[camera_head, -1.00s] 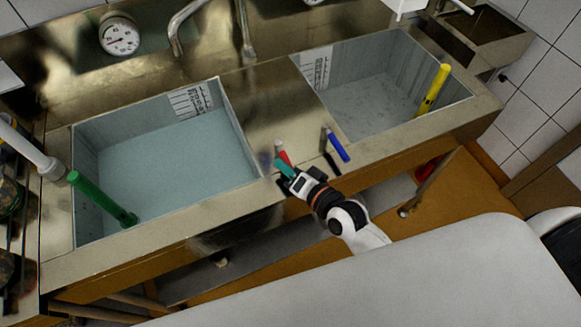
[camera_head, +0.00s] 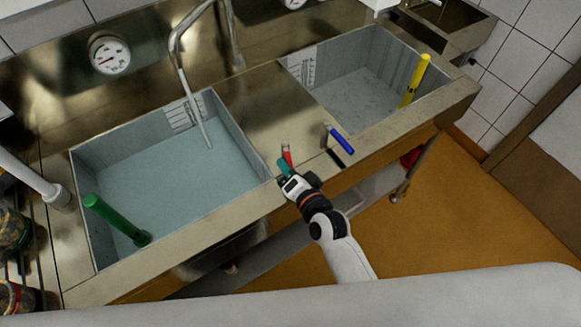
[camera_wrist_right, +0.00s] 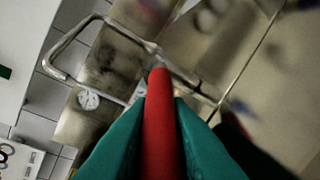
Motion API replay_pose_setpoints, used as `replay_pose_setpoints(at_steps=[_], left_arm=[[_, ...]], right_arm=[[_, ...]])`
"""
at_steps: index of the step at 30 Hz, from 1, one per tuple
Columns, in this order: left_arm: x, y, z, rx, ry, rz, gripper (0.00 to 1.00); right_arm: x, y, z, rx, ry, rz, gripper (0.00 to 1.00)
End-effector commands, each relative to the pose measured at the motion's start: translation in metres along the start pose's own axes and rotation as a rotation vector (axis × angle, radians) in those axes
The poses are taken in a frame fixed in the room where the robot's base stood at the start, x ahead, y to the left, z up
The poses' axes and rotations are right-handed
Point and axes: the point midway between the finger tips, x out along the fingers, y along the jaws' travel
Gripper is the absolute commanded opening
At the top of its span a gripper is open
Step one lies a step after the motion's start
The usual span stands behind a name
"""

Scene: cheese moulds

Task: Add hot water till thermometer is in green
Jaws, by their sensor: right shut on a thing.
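The round thermometer dial (camera_head: 109,53) hangs on the steel back wall above the left basin; its needle is too small to read. The left basin (camera_head: 257,170) holds pale blue water (camera_head: 180,185). A bent tap spout (camera_head: 178,42) reaches over it, and a thin pale stream (camera_head: 198,115) falls from it into the water. My right gripper (camera_head: 286,168) is at the counter's front edge, shut on the red lever (camera_head: 287,153). In the right wrist view the red lever (camera_wrist_right: 160,125) stands between the teal fingers. The dial also shows there (camera_wrist_right: 88,98). My left gripper is out of view.
A blue lever (camera_head: 341,139) lies right of the red one. A green standpipe (camera_head: 115,218) leans in the left basin, a yellow one (camera_head: 415,80) in the right basin (camera_head: 355,95). A white pipe (camera_head: 35,178) is at far left. Orange floor in front looks open.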

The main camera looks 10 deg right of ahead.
Motion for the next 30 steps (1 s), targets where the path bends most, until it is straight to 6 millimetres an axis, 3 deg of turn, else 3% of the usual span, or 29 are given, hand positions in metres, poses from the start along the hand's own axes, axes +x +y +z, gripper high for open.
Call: replay_pose_setpoints(at_steps=[2, 3, 6, 17, 20, 30], left_arm=[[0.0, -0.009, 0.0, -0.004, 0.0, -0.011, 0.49], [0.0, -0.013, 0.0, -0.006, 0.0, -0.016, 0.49], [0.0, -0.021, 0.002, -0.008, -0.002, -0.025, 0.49], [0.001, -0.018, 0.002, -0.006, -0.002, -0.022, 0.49], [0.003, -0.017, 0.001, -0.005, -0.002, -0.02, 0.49], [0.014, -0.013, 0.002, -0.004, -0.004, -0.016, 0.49]], right_arm=[[0.0, -0.002, 0.001, 0.003, -0.002, -0.004, 0.0], [0.0, -0.002, 0.001, 0.003, -0.002, -0.004, 0.23], [-0.001, -0.002, 0.002, 0.002, -0.003, -0.004, 0.38], [-0.006, -0.003, 0.001, 0.002, -0.004, -0.004, 0.38], [-0.019, -0.004, 0.001, 0.002, -0.004, -0.004, 0.38], [-0.089, -0.004, 0.0, 0.002, -0.002, -0.005, 0.38]])
